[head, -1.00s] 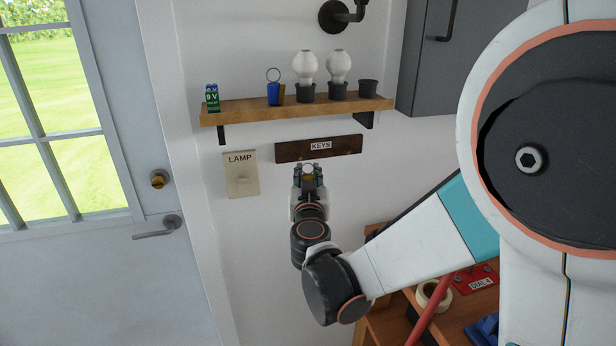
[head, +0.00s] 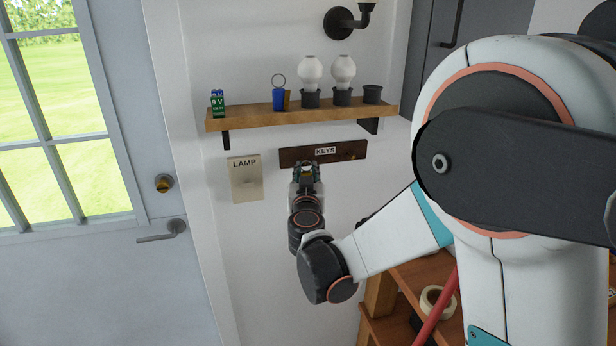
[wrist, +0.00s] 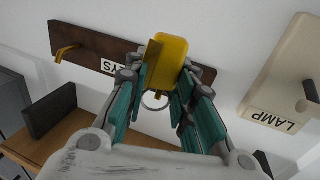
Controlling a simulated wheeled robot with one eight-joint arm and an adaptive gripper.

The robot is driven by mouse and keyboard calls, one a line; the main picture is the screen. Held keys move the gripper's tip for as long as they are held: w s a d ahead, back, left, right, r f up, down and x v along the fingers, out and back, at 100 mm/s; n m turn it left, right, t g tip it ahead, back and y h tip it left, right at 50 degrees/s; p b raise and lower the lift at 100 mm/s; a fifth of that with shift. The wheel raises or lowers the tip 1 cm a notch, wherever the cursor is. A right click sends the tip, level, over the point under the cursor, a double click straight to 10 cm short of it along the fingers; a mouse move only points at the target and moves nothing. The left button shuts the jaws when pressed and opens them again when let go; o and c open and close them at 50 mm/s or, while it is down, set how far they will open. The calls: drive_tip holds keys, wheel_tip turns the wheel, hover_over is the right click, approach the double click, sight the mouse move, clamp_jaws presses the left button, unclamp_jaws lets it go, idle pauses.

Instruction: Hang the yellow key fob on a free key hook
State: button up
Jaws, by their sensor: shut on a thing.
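The yellow key fob (wrist: 172,62) is between the fingertips of my gripper (wrist: 160,85), which is shut on it. Its metal ring (wrist: 155,101) shows between the fingers. In the head view my gripper (head: 304,172) is in front of the lower left part of the dark wooden KEYS board (head: 346,154). The board also shows upside down in the wrist view (wrist: 98,45). A bare brass hook (wrist: 67,51) sticks out near one end of it. A darker gold piece lies against the fob; I cannot tell whether it is a hook. Contact with the board is unclear.
A wooden shelf (head: 240,122) above the board holds a 9 V battery (head: 217,103), a blue fob (head: 279,99), bulbs and black cups. A LAMP switch plate (head: 246,178) is left of my gripper. A door stands further left.

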drive_tip(key=shift+w+a+f+b, duration=0.15)
drive_tip(key=shift+w, duration=0.45)
drive_tip(key=shift+w+a+f+b, duration=0.1)
drive_tip(key=shift+w+a+b, duration=0.05)
drive_tip(key=shift+w, duration=0.45)
drive_tip(key=shift+f, duration=0.1)
drive_tip(key=shift+w+a+f+b, duration=0.15)
drive_tip(key=shift+w+f+b, duration=0.05)
drive_tip(key=shift+w+b, duration=0.1)
drive_tip(key=shift+w, duration=0.15)
drive_tip(key=o, duration=1.1)
drive_tip(key=shift+w+f, duration=0.1)
